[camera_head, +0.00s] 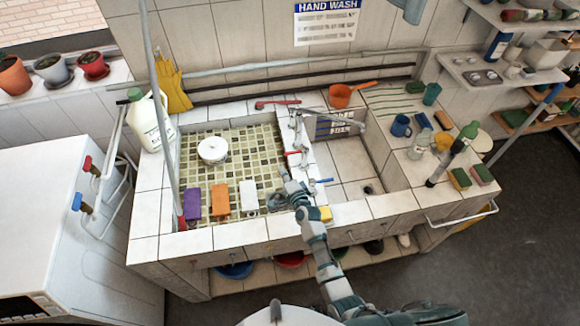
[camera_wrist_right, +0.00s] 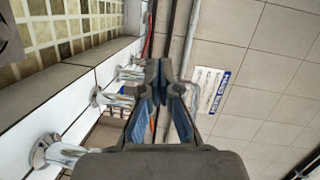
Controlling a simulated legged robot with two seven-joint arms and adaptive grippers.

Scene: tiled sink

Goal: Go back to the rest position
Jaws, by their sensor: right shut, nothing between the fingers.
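My right arm reaches up from the lower right in the head view. My right gripper (camera_head: 284,174) is over the tiled sink, near the divider between the two basins, to the left of the taps (camera_head: 301,150). In the right wrist view the fingers of my right gripper (camera_wrist_right: 165,72) are closed together with nothing between them. The taps show to the left of the fingers there. My left gripper is not in view.
The left basin (camera_head: 237,165) holds a white round container (camera_head: 213,150) and purple (camera_head: 192,204), orange (camera_head: 220,198) and white (camera_head: 249,196) blocks along its front. A yellow sponge (camera_head: 325,213) lies beside my forearm. Bottles and cups stand on the right counter. Dark floor (camera_head: 530,220) is clear at right.

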